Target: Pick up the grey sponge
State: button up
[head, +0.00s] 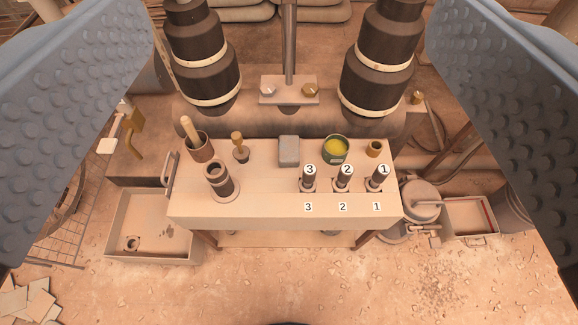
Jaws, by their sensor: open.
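The grey sponge (289,151) is a small upright-looking block at the back middle of the bench (265,207). It stands between a tool with a round wooden knob on its left and a green tin on its right. My gripper (290,120) shows as two large grey textured fingers, one at each side of the picture. They are wide apart with nothing between them. The gripper is above and in front of the bench, well away from the sponge. The fingertips run out of the picture.
A green tin with yellow contents (335,149), a knobbed tool (239,147), a cup with a handle (199,143) and a dark cylinder (219,180) stand on the bench. Numbered levers (343,179) stand front right. Large dark cylinders (207,70) rise behind. A tray (150,226) lies left.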

jog(key=w+f+g, duration=0.3)
jog(key=w+f, duration=0.5)
jog(key=w, duration=0.2)
jog(key=g, duration=0.9)
send_over(289, 148)
jog(key=s, duration=0.7)
notch_tip(289, 148, down, 31)
jog(key=shift+w+x, duration=0.2)
jog(key=shift+x, duration=4.3)
jog(key=shift+w+x, duration=0.2)
jog(key=shift+x, duration=4.3)
jog(key=c, duration=1.1)
notch_tip(289, 148, up, 10)
jog(key=shift+r, duration=0.2)
